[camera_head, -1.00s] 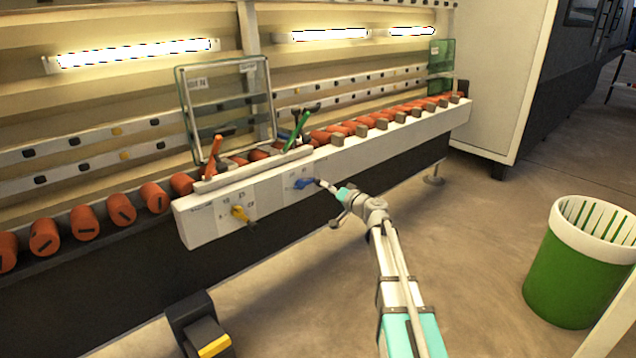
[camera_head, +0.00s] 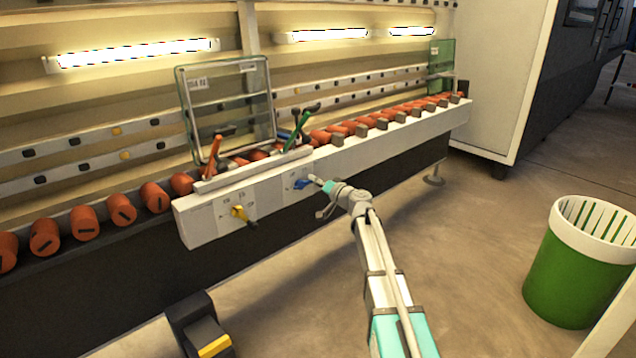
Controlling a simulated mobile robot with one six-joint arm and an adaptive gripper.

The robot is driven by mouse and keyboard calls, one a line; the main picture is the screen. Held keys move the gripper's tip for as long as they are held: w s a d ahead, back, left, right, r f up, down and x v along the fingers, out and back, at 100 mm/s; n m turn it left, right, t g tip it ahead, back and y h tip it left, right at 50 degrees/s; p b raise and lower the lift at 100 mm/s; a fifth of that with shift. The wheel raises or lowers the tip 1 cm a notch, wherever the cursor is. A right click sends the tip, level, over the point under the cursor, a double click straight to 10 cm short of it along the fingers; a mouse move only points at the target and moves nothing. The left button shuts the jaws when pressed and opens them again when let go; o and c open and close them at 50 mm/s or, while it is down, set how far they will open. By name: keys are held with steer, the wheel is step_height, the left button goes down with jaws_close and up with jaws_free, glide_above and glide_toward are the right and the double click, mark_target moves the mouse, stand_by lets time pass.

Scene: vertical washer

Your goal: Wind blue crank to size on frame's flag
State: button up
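The blue crank (camera_head: 301,184) sits on the white front panel (camera_head: 268,193) of the washer, with small markings beside it that are too small to read. My gripper (camera_head: 313,179) is right at the crank's right end, reaching in from the lower right. It is too small to tell whether its fingers are open, or whether they touch the crank. The glass frame (camera_head: 226,112) stands upright on the rollers behind the panel. A white flag (camera_head: 197,84) with dark print is at its upper left; the print is partly legible but I cannot read it surely.
A yellow crank (camera_head: 239,213) is left of the blue one on the panel. Orange (camera_head: 214,147) and green (camera_head: 299,130) levers stand above the panel. A green bin (camera_head: 570,270) stands on the floor at right. A black and yellow pedal box (camera_head: 205,335) is at lower left.

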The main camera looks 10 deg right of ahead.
jaws_close()
steer(key=shift+f, duration=0.1)
steer(key=shift+s+a+f+m+b, duration=0.1)
steer(key=shift+f+m+b, duration=0.3)
steer(key=shift+m, duration=0.3)
steer(key=shift+f+m+b, duration=0.3)
steer(key=shift+m+b, duration=0.1)
steer(key=shift+m, duration=0.3)
steer(key=shift+s+a+f+m+b, duration=0.15)
steer(key=shift+f+m+b, duration=0.15)
steer(key=shift+m, duration=0.45)
steer(key=shift+a+f+m+b, duration=0.1)
steer(key=shift+f+m+b, duration=0.2)
steer(key=shift+m, duration=0.45)
steer(key=shift+o, duration=1.7)
jaws_free()
steer(key=shift+d, duration=0.1)
